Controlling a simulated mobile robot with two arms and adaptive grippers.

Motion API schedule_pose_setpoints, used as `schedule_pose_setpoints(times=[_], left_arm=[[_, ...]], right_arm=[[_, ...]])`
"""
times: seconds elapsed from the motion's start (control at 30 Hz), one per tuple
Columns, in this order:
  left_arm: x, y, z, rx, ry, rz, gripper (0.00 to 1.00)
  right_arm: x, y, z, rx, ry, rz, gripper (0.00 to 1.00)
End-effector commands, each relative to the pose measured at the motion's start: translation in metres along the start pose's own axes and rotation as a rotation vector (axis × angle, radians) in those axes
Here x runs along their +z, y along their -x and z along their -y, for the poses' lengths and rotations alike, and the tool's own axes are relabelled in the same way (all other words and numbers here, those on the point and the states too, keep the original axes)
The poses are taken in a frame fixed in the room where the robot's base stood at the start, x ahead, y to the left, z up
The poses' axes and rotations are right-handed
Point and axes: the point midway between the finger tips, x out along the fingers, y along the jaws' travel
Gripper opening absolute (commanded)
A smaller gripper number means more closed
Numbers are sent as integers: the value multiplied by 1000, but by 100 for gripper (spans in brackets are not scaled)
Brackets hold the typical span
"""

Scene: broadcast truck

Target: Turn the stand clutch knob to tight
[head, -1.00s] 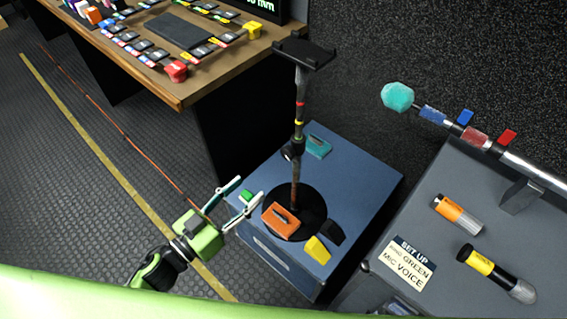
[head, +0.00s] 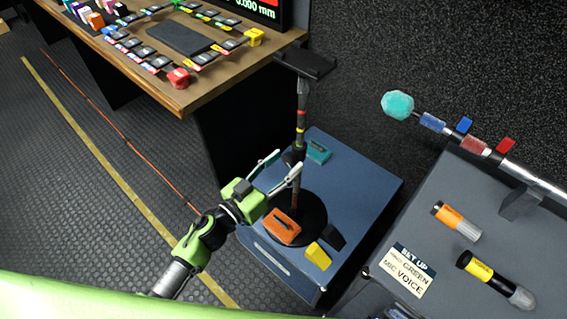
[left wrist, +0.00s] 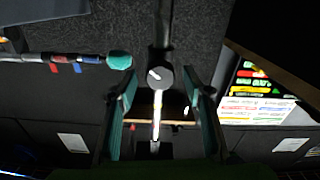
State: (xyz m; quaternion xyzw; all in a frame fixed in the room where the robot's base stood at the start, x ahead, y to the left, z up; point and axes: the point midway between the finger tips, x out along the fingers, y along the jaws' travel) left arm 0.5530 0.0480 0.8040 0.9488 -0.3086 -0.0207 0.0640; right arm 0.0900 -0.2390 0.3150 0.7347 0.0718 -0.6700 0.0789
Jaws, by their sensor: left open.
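The stand (head: 302,112) is a thin dark pole with red and yellow bands, a flat black top and a round black base. Its clutch knob (left wrist: 160,77) is a dark round disc with a pale pointer mark, seen face-on in the left wrist view. In the head view the clutch is a dark collar partly hidden by my fingers. My left gripper (head: 288,160) is open at clutch height, its pale fingers pointing at the pole. In the left wrist view the knob appears between the fingertips, with gaps on both sides; contact cannot be told. My right gripper is not in view.
The stand rises from a blue case (head: 355,190) carrying orange (head: 281,226), yellow (head: 318,254) and teal (head: 318,152) blocks. A wooden desk (head: 190,95) is at upper left. A grey case (head: 440,210) with a teal-tipped microphone boom (head: 398,105) is at right.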

Motion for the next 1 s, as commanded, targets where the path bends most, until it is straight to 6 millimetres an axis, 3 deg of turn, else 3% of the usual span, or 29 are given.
schedule_pose_setpoints(times=[0.3, 0.43, 0.47, 0.77, 1.0], left_arm=[[0, -2, 0, 0, 0, 0, 43], [0, -2, 0, 0, 0, 0, 9], [0, -2, 0, 0, 0, 0, 7], [0, -2, 0, 0, -24, 1, 7], [0, -2, 0, 0, -141, 2, 7]], right_arm=[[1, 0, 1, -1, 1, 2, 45], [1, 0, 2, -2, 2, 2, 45], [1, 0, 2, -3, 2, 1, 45], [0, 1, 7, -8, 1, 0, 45], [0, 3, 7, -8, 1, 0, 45]])
